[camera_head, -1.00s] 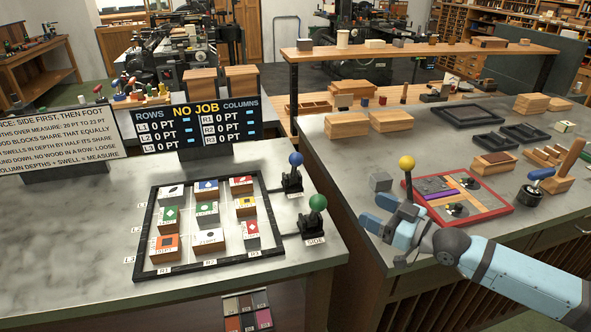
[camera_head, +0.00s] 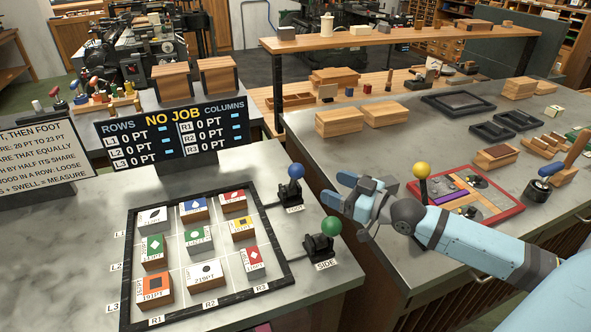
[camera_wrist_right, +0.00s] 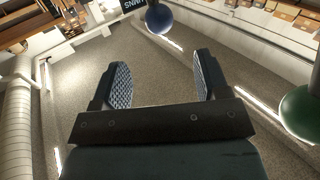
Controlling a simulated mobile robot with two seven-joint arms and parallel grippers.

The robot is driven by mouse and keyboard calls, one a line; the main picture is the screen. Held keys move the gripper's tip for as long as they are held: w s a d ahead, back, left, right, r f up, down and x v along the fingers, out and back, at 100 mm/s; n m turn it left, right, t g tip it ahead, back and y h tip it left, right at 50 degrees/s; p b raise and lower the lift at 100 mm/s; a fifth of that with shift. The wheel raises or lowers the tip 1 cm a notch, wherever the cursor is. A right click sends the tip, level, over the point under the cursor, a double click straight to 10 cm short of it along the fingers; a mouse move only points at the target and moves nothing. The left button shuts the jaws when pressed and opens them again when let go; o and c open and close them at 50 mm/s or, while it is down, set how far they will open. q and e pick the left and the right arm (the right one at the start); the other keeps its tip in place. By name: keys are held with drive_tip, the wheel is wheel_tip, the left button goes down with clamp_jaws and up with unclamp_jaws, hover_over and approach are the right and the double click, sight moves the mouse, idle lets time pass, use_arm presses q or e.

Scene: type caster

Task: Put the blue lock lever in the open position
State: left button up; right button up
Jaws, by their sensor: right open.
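The blue lock lever (camera_head: 295,171) has a round blue knob on a short stem above a dark base, at the right edge of the left bench beside the black frame. The knob stands roughly upright. A similar lever with a green knob (camera_head: 331,226), labelled SIDE, stands nearer to me. My right gripper (camera_head: 338,189) is open and empty, just right of the blue knob and apart from it. In the right wrist view, the blue knob (camera_wrist_right: 158,19) is beyond the open fingers (camera_wrist_right: 162,76), and the green knob (camera_wrist_right: 301,112) is at the right edge. My left gripper is not in view.
The black frame (camera_head: 127,290) holds several labelled blocks. A NO JOB display (camera_head: 176,133) stands behind it. On the right bench, a yellow-knobbed lever (camera_head: 422,171) and a red tray (camera_head: 505,213) are close to my right forearm. A floor gap separates the benches.

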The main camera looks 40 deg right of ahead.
sight(296, 172)
drive_tip(key=x, duration=1)
drive_tip(key=shift+w, duration=0.25)
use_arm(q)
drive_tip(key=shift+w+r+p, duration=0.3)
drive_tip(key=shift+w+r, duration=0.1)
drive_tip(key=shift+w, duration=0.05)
use_arm(e)
drive_tip(key=shift+w+a, duration=0.15)
drive_tip(key=shift+w, duration=0.3)
